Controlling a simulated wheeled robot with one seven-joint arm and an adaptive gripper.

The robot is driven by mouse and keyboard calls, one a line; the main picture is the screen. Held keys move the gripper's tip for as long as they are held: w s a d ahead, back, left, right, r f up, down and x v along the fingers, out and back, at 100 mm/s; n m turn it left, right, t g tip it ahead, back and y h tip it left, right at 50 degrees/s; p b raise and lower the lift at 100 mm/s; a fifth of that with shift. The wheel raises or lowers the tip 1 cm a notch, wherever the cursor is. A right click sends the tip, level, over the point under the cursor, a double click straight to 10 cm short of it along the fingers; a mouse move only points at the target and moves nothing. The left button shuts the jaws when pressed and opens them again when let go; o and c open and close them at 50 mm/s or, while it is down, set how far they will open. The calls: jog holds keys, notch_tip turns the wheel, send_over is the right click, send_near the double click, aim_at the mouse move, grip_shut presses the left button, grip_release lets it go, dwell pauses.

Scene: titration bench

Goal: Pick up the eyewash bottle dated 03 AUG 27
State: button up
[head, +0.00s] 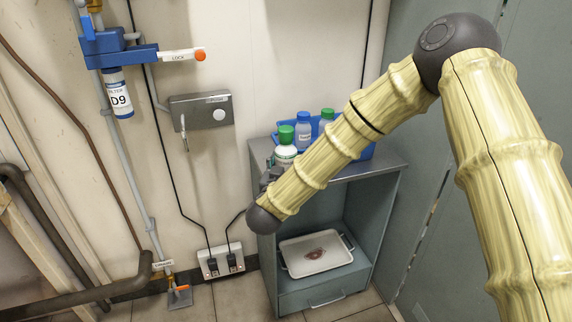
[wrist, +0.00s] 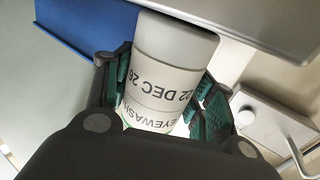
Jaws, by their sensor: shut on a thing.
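My gripper (wrist: 165,100) is shut on a white eyewash bottle (wrist: 176,45), with a pad on each side of its body. The bottle appears upside down in the wrist view, and its label reads EYEWASH and what looks like 22 DEC 26, not 03 AUG 27. In the head view the green-capped bottle (head: 286,152) at my gripper, in front of the blue bin, looks like this one. A blue-capped bottle (head: 304,132) and another green-capped bottle (head: 327,114) stand in the bin behind. Their dates are too small to read.
The blue bin (head: 367,152) stands on the grey cabinet (head: 385,162), partly behind my arm. A white tray (head: 295,268) lies on the cabinet's lower shelf. A wall box with a lever (head: 200,112), pipes and a socket with cords (head: 222,262) are at the left.

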jog(key=o, duration=1.3)
jog(key=shift+r, duration=0.15)
jog(key=v, duration=1.2)
